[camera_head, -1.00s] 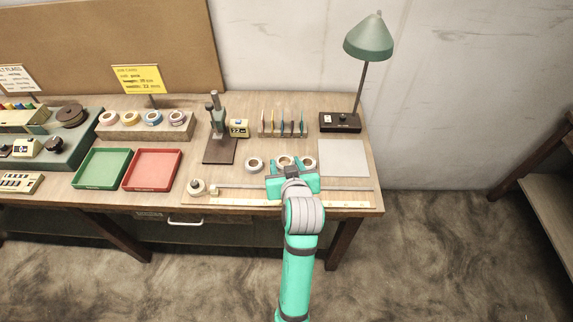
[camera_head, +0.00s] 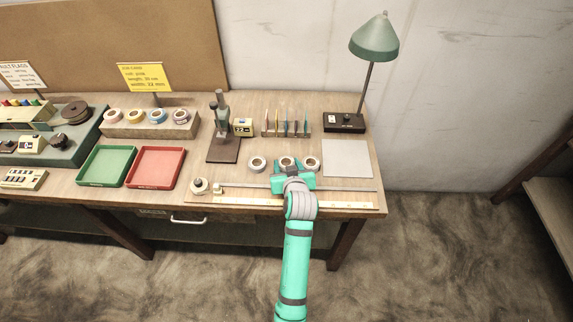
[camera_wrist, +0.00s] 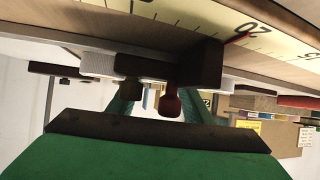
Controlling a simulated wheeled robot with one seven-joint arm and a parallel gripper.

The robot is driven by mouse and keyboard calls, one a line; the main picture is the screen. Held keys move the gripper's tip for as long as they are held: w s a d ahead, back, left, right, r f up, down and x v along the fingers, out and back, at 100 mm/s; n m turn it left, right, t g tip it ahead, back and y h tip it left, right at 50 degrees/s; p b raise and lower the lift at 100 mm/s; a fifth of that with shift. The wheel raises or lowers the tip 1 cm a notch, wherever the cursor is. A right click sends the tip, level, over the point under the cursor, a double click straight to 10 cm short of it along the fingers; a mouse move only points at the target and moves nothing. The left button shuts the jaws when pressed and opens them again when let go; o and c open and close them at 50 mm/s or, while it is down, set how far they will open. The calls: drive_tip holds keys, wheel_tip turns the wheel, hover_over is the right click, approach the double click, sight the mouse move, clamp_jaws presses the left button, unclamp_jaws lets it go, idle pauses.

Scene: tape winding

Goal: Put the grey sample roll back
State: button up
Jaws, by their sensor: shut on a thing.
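My gripper (camera_head: 293,180) is low over the metal rail (camera_head: 345,189) and the ruler. In the wrist view a dark block with a red pointer line (camera_wrist: 201,65) sits by the ruler's 20 mark. The jaws are shut, apparently on this slider block, but the grip itself is mostly hidden. Three sample rolls lie in a row just behind: a left one (camera_head: 257,164), a middle one (camera_head: 287,162) partly hidden by my gripper, and a right one (camera_head: 312,164). I cannot tell surely which is the grey one.
A green tray (camera_head: 107,167) and a red tray (camera_head: 155,168) are farther left. A press stand (camera_head: 221,150), a rack of coloured pieces (camera_head: 286,124) and a lamp (camera_head: 374,45) stand behind. A grey mat (camera_head: 347,158) is clear.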

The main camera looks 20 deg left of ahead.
drive_tip(key=shift+f, duration=0.1)
drive_tip(key=o, duration=0.8)
drive_tip(key=v, duration=1.2)
drive_tip(key=shift+s+a, duration=0.1)
